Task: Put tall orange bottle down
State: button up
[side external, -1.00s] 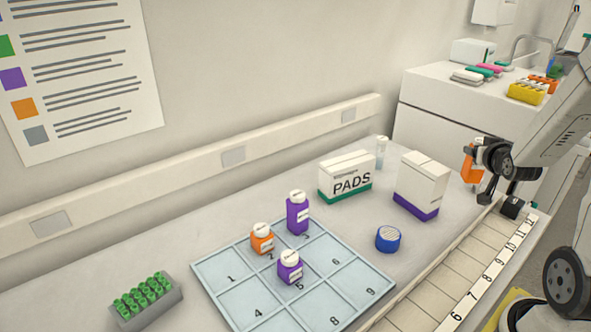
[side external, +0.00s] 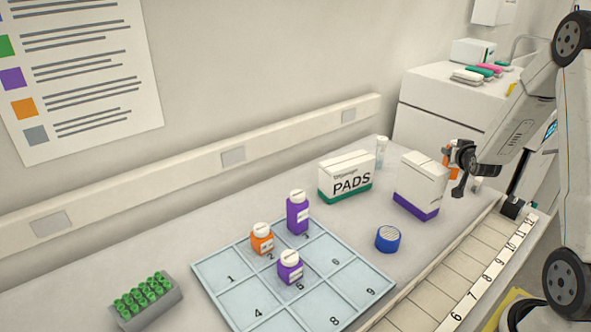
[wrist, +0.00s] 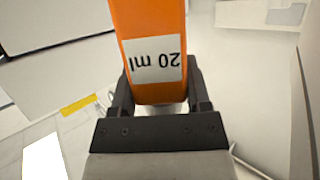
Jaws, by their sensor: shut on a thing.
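The tall orange bottle (wrist: 152,92) fills the upper middle of the wrist view, its white label reading "20 ml" upside down. My gripper (wrist: 158,95) is shut on it, one finger on each side. In the side view my gripper (side external: 457,172) is at the right, beside the white and purple box, and hides most of the bottle; a bit of orange (side external: 451,173) shows behind the fingers. The numbered blue tray (side external: 225,267) holds a short orange bottle (side external: 262,240) in cell 2, a tall purple bottle (side external: 298,214) near cell 3 and a short purple bottle (side external: 290,268) at cell 5.
The white and purple box (side external: 420,185) stands close left of my gripper. A PADS box (side external: 346,176), a clear vial (side external: 382,153) and a blue cap (side external: 388,239) stand nearby. A green tube rack (side external: 146,300) is at the left. Cells 6 to 9 look empty.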

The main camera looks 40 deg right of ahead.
jog(key=shift+w+d+f, duration=0.4)
jog(key=shift+w+f, duration=0.1)
jog(key=shift+f, duration=0.25)
jog(key=shift+w+d+f, duration=0.4)
jog(key=shift+w+f, duration=0.1)
jog(key=shift+f, duration=0.25)
jog(key=shift+w+d+f, duration=0.1)
jog(key=shift+f, duration=0.85)
jog(key=shift+w+d+f, duration=0.1)
jog(key=shift+f, duration=0.8)
jog(key=shift+f, duration=0.1)
jog(key=o, duration=1.3)
jog(key=shift+c, duration=0.2)
